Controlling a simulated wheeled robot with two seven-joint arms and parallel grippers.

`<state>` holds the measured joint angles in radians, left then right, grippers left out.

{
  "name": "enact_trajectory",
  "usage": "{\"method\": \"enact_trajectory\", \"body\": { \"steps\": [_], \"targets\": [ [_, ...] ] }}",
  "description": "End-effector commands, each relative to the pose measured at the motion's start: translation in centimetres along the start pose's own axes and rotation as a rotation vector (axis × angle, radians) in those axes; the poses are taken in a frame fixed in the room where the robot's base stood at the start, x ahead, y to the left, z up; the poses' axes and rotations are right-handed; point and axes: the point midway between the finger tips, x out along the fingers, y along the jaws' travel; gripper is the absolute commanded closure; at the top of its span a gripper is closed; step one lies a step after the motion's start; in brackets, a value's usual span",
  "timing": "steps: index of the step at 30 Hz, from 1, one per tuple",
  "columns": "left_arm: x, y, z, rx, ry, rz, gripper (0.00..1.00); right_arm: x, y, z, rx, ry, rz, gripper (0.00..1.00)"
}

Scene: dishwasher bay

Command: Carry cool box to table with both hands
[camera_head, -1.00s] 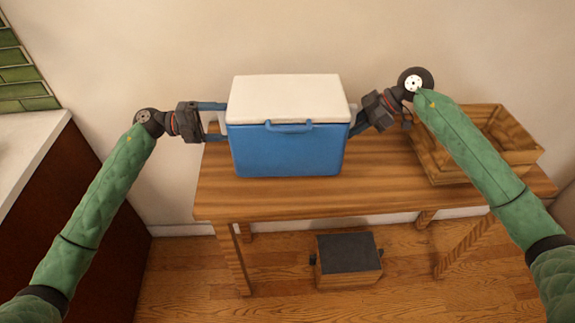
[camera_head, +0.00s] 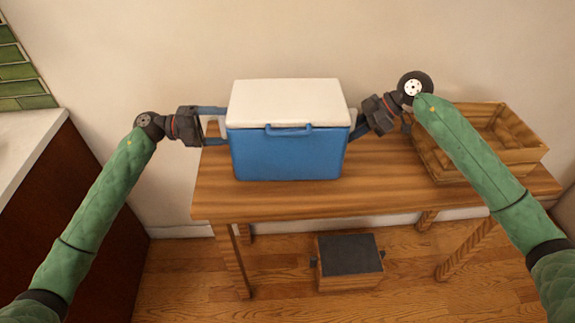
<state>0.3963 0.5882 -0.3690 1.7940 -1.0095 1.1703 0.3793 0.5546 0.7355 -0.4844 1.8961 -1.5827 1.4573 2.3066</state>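The cool box (camera_head: 285,152) has a blue body and a white lid (camera_head: 286,102). It stands upright over the left part of the wooden table (camera_head: 300,203) and looks to rest on it. My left gripper (camera_head: 214,125) is at the box's left side. Its two blue fingers are spread, one above the other, with a pale side handle between them. My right gripper (camera_head: 357,127) is angled against the box's right side. Its fingers are partly hidden by its own body, and their opening does not show clearly.
A wooden crate (camera_head: 440,165) stands on the table's right part, beneath my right arm. A small box with a dark top (camera_head: 350,255) is on the floor under the table. A white counter (camera_head: 25,145) is at the left. The wall is close behind.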

Motion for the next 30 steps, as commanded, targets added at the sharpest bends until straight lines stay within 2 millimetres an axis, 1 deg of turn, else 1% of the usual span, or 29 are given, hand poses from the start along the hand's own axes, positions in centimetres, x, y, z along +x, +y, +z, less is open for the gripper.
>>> {"method": "enact_trajectory", "body": {
  "steps": [24, 25, 27, 28, 30],
  "targets": [
    [-0.1, 3.1, 0.0, 0.001, -0.001, -0.001, 0.47, 2.2, 0.0, 2.2, -0.001, 0.000, 0.001, 1.00],
    [-0.1, 3.2, 0.0, 0.000, -0.001, 0.000, 0.16, 2.2, 0.0, 2.3, 0.000, -0.001, 0.000, 0.76],
    [0.0, 3.0, 0.0, 0.000, -0.001, 0.000, 0.03, 2.1, 0.0, 2.2, 0.000, -0.001, 0.000, 0.63],
    [0.0, 3.0, 0.0, 0.000, 0.000, 0.000, 0.00, 2.1, 0.0, 2.2, 0.000, -0.001, 0.000, 0.57],
    [0.0, 3.0, 0.0, 0.000, 0.000, 0.000, 0.00, 2.1, 0.0, 2.2, 0.000, 0.000, 0.000, 0.56]
  ]
}}
